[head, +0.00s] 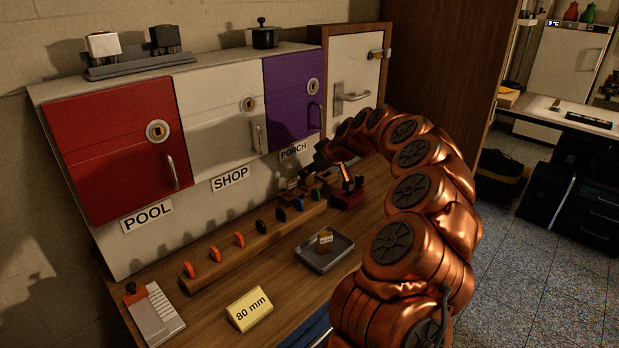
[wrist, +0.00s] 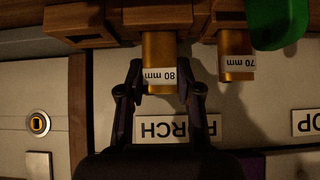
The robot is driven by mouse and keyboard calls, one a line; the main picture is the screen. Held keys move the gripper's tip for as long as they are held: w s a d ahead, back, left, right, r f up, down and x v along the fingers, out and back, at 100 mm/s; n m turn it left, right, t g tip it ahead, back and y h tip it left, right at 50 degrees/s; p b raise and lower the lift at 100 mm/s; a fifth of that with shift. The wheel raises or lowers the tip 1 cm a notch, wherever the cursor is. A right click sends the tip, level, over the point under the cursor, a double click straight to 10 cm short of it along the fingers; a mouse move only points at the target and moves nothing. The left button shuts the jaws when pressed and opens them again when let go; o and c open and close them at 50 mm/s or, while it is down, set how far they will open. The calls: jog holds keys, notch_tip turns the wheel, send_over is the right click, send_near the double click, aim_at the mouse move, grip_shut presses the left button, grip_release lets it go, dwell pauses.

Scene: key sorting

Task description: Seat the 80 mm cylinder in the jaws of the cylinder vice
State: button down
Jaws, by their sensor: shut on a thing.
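The 80 mm cylinder (wrist: 158,50) is a brass piece with a white "80 mm" label, upside down in the wrist view. My gripper (wrist: 161,78) is shut on it, with one dark finger on each side of the label. The cylinder's far end meets a wooden block (wrist: 125,25); I cannot tell whether it touches it. In the head view my gripper (head: 309,171) is low in front of the purple door, at the back of the bench. A small dark-red device (head: 348,198), possibly the cylinder vice, stands just right of it. Its jaws are not clear.
A brass 70 mm cylinder (wrist: 236,52) stands close beside the held one. A grey tray (head: 309,259) holds another brass piece (head: 325,240). A wooden rack (head: 225,258) carries several coloured keys. A yellow "80 mm" card (head: 249,310) lies in front.

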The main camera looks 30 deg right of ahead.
jog(key=shift+r, duration=1.2)
jog(key=shift+r+b, duration=0.35)
jog(key=shift+r, duration=0.25)
jog(key=s+a+r+b, duration=0.2)
jog(key=s+b, duration=0.1)
jog(key=s, duration=2.1)
jog(key=shift+w+d+f+p, duration=0.75)
jog(key=shift+w+d, duration=0.65)
jog(key=shift+w, duration=0.9)
jog(key=shift+w+d+f+p, duration=0.4)
jog(key=shift+w+d+f, duration=0.85)
jog(key=shift+w, duration=1)
jog(key=shift+w+d+f+p, duration=0.65)
jog(key=shift+w+d, duration=0.95)
jog(key=shift+w, duration=0.7)
jog(key=shift+f+b, duration=0.2)
jog(key=shift+b, duration=0.1)
